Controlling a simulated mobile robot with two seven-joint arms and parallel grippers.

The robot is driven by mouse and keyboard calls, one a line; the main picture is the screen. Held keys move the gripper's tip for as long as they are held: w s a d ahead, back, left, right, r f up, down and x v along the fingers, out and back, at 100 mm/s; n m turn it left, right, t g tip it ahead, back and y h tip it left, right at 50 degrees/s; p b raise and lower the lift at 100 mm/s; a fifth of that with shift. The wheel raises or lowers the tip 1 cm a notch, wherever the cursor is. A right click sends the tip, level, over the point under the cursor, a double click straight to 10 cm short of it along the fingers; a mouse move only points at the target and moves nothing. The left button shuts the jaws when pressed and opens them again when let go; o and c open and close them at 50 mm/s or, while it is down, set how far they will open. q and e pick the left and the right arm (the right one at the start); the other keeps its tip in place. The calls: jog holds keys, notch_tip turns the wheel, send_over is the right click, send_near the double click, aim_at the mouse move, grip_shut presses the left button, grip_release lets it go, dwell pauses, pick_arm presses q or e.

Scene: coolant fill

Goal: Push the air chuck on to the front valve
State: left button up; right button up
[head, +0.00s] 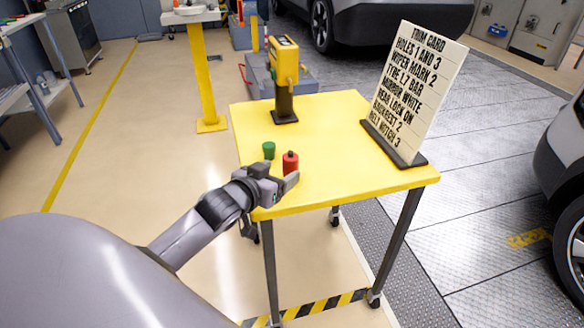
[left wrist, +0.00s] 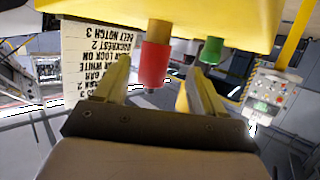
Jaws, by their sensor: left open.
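I cannot make out an air chuck or a valve for certain in either view. A red capped bottle-like piece (head: 290,163) stands upright near the front edge of the yellow table, and it also shows in the left wrist view (left wrist: 154,62). A small green piece (head: 268,150) stands behind it to the left; the left wrist view shows it too (left wrist: 211,50). My left gripper (head: 280,187) is at the table's front left edge, close to the red piece. Its fingers (left wrist: 155,88) are apart, with the red piece ahead of the gap, not gripped. My right gripper is out of view.
The yellow table (head: 340,150) carries a yellow handheld device (head: 284,62) on a dark stand and a white trim card (head: 420,85) at the right. Vehicles with dark wheels stand behind (head: 321,25) and at the right edge (head: 572,245).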

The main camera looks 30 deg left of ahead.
aim_at(287, 169)
pick_arm(q)
jog(key=shift+d+x, duration=0.15)
jog(key=shift+x, duration=1.1)
jog(key=shift+d+x, duration=0.2)
jog(key=shift+x, duration=1.1)
jog(key=shift+r, duration=0.15)
jog(key=shift+c, duration=0.3)
jog(key=c, duration=1)
jog(key=shift+c, duration=0.3)
jog(key=shift+r, duration=0.1)
